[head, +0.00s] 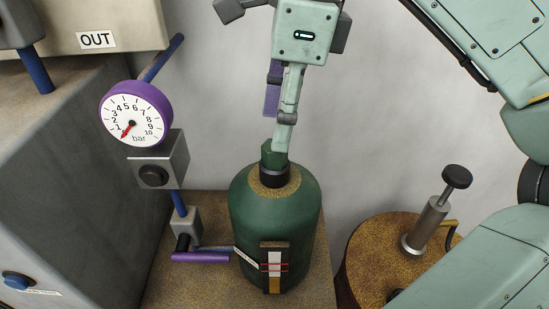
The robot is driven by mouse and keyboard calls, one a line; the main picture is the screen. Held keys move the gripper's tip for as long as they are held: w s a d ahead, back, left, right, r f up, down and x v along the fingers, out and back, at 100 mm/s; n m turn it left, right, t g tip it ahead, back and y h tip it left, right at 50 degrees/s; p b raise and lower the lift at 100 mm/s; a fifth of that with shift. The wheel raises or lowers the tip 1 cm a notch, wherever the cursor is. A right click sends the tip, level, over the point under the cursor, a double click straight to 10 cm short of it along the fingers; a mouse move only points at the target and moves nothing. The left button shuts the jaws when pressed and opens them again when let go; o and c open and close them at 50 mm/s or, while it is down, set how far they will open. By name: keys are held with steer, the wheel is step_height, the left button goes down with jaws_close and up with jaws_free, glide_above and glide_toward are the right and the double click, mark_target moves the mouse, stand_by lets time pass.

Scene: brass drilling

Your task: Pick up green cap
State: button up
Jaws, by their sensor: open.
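The green cap (270,156) is a dark green faceted piece at the top of the large green bottle (262,218). It sits just above the bottle's black collar (274,175). My gripper (281,138) points down from above, and its near pale-green finger overlaps the right side of the cap in the head view. I cannot tell whether that finger touches the cap. A purple part shows behind the near finger, and the far fingertip is hard to make out. The gripper is open.
A purple-rimmed pressure gauge (134,115) stands left of the bottle, above a valve with a purple lever (200,258). A large grey machine (62,165) fills the left. A round brown drum (372,255) with a black-knobbed metal pump (432,220) stands at right.

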mark_target(272, 160)
steer(key=shift+s+a+f+b, duration=0.1)
steer(key=shift+a+f+b, duration=0.05)
steer(key=shift+f+b, duration=0.8)
steer(key=shift+w+a+f+b, duration=0.1)
steer(key=shift+a+f+b, duration=0.1)
steer(key=shift+f+b, duration=0.75)
steer(key=shift+s+a+f+b, duration=0.15)
steer(key=shift+f+b, duration=0.55)
steer(key=shift+b, duration=0.45)
steer(key=shift+r, duration=0.1)
jaws_close()
